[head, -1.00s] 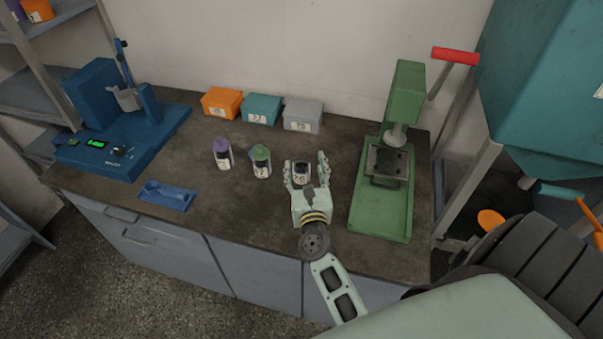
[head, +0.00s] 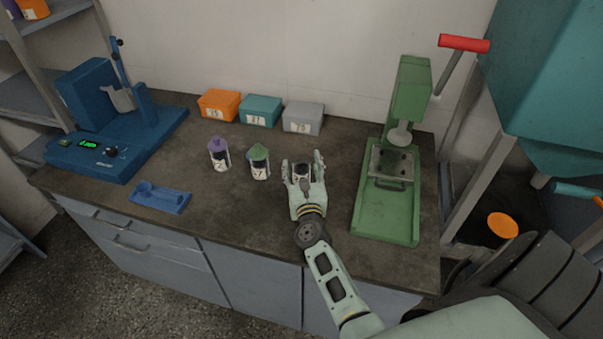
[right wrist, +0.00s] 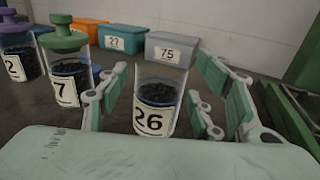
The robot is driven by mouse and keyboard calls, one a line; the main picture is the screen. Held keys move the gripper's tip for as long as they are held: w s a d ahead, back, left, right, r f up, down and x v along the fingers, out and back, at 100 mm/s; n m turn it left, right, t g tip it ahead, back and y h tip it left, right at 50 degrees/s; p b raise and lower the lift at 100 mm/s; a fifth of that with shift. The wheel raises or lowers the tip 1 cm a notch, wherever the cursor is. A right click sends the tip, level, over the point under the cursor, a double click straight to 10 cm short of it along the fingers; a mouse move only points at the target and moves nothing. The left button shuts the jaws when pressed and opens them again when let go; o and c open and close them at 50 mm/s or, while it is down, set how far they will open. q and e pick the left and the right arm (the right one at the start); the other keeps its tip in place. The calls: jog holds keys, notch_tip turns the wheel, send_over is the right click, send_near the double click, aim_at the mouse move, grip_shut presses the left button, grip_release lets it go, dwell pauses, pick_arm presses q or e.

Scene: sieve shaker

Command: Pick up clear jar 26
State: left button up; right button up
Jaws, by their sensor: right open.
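Clear jar 26 (right wrist: 156,100) is an open clear jar with dark grains inside and a white label reading 26. It stands upright on the bench, and in the head view the jar (head: 301,172) is partly hidden by my right gripper. My right gripper (head: 303,160) is open, with its fingers on either side of the jar. In the right wrist view the fingers of the gripper (right wrist: 165,95) flank the jar, and I cannot tell whether they touch it. My left gripper is not in view.
A green-lidded jar (head: 259,162) and a purple-lidded jar (head: 219,154) stand left of jar 26. Orange (head: 219,104), teal (head: 260,110) and grey (head: 303,116) boxes line the wall. A green press (head: 388,205) stands right, a blue machine (head: 95,130) left, and a blue tray (head: 161,197) in front.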

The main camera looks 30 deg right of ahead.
jog(key=shift+w+d, duration=0.1)
jog(key=shift+w, duration=0.15)
jog(key=c, duration=1.4)
jog(key=shift+o, duration=0.2)
